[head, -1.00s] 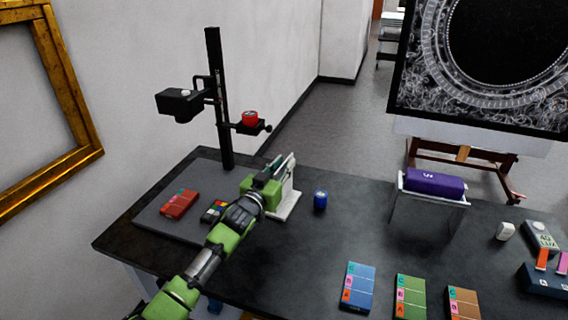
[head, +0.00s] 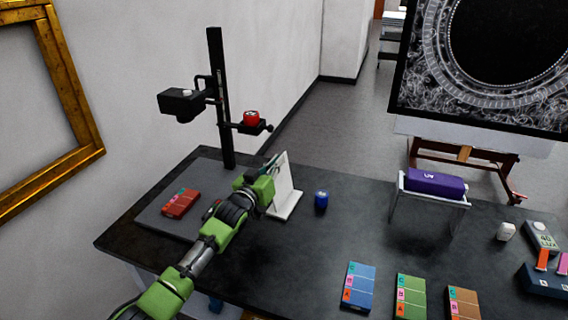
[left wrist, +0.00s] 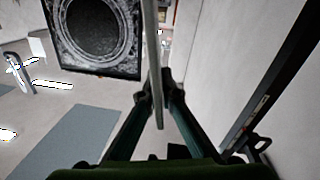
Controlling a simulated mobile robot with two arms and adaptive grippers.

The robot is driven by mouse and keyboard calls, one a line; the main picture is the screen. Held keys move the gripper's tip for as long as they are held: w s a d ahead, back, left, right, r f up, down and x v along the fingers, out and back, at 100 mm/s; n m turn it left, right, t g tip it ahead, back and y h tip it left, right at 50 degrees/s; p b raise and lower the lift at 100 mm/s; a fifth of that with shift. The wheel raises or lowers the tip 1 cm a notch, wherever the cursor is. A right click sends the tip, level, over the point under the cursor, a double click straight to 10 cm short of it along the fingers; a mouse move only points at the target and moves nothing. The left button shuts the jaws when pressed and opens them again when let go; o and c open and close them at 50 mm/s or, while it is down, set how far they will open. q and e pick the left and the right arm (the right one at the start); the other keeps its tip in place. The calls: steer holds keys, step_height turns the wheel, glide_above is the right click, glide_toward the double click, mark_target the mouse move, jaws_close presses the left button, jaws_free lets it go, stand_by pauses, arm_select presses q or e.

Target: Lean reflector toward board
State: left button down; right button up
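The reflector (head: 286,186) is a white panel on a flat white foot, standing at the right end of the grey board (head: 160,222) on the dark table. Its upper edge tilts left, toward the board. My left gripper (head: 268,178) is at the panel's upper part, coming from the board side. In the left wrist view the panel (left wrist: 153,40) shows edge-on as a thin pale strip between my fingertips (left wrist: 157,92), which are closed on it. A red card box (head: 181,203) lies on the board. My left arm hides part of the board. My right gripper is not in view.
A black column (head: 222,100) with a camera arm and a red jar (head: 251,117) rises behind the board. A blue jar (head: 321,199) stands right of the reflector. A purple roll (head: 436,182) on a stand and several colour boxes are farther right.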

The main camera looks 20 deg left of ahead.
arm_select(q)
steer(key=shift+w+a+f+n+b, duration=0.15)
steer(key=shift+a+f+n, duration=0.1)
steer(key=shift+a, duration=0.3)
steer(key=shift+s+a+f+n+b, duration=0.1)
steer(key=shift+a+f+n+b, duration=0.1)
steer(key=shift+a, duration=0.3)
steer(key=shift+f, duration=0.3)
steer(key=c, duration=2.3)
jaws_free()
steer(key=shift+w+r, duration=0.1)
steer(key=shift+r, duration=0.2)
steer(key=s, duration=0.4)
steer(key=s+a, duration=0.1)
steer(key=s, duration=0.7)
steer(key=shift+a, duration=0.35)
steer(key=shift+f, duration=0.1)
